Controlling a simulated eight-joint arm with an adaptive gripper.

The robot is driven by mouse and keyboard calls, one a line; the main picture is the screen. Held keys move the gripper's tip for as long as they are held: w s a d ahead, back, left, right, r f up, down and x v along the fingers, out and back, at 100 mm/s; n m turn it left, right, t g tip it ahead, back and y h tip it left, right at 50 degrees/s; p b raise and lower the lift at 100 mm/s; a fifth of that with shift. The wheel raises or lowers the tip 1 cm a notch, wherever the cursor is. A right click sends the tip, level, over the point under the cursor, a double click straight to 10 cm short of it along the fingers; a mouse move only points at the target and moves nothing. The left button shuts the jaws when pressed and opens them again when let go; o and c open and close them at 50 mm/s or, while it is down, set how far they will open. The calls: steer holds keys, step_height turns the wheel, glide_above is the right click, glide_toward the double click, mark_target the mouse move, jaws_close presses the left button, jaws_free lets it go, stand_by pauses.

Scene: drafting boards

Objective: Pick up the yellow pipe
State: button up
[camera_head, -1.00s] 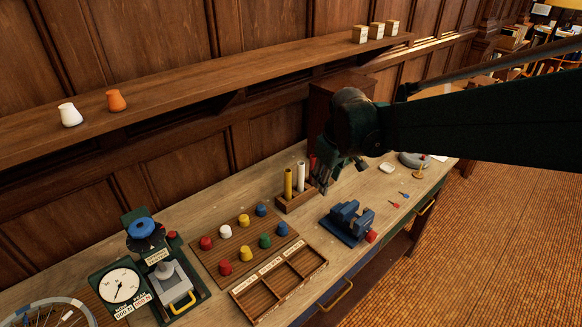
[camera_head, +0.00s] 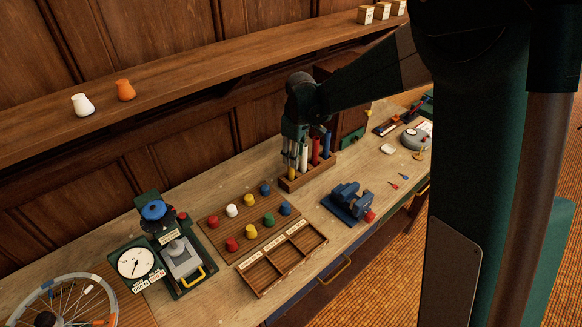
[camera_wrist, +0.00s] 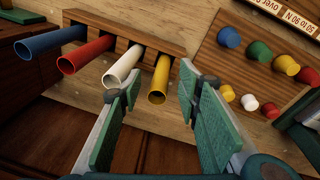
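The yellow pipe (camera_wrist: 160,75) stands in the wooden rack (camera_wrist: 130,30) at the end of a row, beside the white pipe (camera_wrist: 122,66). In the head view the yellow pipe (camera_head: 291,174) shows only its lower part, below my gripper (camera_head: 295,135). In the wrist view my gripper (camera_wrist: 157,84) is open, with its green-padded fingers on either side of the yellow pipe's open top end. The white pipe's top end is close to the left finger. I see no clear contact with the yellow pipe.
Red (camera_wrist: 86,52) and blue (camera_wrist: 50,40) pipes stand farther along the rack. A board with several coloured knobs (camera_head: 249,231) lies left of the rack, a blue vise (camera_head: 347,200) to the right and a divided tray (camera_head: 282,258) in front. A shelf (camera_head: 210,75) runs above.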

mark_target(291, 172)
steer(key=shift+w+a+f+n+p, duration=0.3)
steer(key=shift+w+a+f+p, duration=0.25)
steer(key=shift+a, duration=0.2)
steer(key=f+g+p, duration=0.1)
steer(key=p, duration=0.2)
steer(key=shift+g+h, duration=0.3)
steer(key=shift+g, duration=0.1)
steer(key=shift+d+f, duration=0.1)
steer(key=shift+f, duration=0.05)
steer(key=shift+f+p, duration=0.3)
steer(key=shift+f, duration=0.95)
steer(key=shift+f, duration=0.1)
steer(key=shift+w+f+p, duration=0.1)
steer(key=shift+f+p, duration=0.2)
steer(key=shift+f, duration=2.2)
steer(key=shift+c, duration=0.5)
